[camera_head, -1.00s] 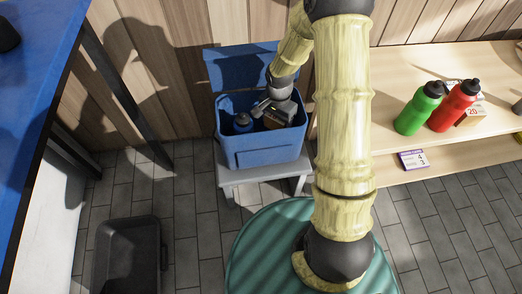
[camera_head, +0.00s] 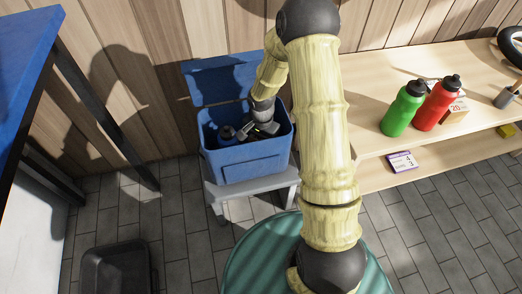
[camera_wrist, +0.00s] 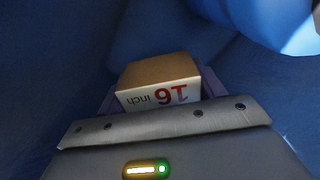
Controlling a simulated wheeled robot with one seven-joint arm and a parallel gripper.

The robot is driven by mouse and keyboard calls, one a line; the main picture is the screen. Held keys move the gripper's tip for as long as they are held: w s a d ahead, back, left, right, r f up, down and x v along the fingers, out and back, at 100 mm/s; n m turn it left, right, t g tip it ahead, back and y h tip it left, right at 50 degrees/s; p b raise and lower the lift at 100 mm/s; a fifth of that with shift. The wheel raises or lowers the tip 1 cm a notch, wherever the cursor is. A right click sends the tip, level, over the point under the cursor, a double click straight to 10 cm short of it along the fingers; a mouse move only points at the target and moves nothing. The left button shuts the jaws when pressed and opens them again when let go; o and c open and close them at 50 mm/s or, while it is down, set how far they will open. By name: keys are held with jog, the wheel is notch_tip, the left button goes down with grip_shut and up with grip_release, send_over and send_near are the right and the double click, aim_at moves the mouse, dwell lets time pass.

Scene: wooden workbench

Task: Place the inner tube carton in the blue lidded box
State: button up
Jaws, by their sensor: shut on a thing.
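The blue lidded box (camera_head: 248,169) stands with its lid (camera_head: 222,83) raised at the back. Blue box walls (camera_wrist: 60,80) surround the carton there. Whether the carton touches the box floor is not clear. In the head view my gripper hides the carton.
The box rests on a grey stool (camera_head: 258,189). On the wooden bench at right are a green bottle (camera_head: 402,110), a red bottle (camera_head: 436,104) and a small carton marked 20 (camera_head: 455,112). A black tray (camera_head: 117,270) lies on the floor at left.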

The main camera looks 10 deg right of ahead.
jog(key=shift+f+b, duration=1.35)
jog(key=shift+f, duration=1.15)
jog(key=shift+f, duration=0.1)
jog(key=o, duration=1.2)
jog(key=shift+c, duration=0.2)
notch_tip(320, 180, up, 12)
jog(key=p, duration=0.6)
jog(key=shift+p, duration=0.3)
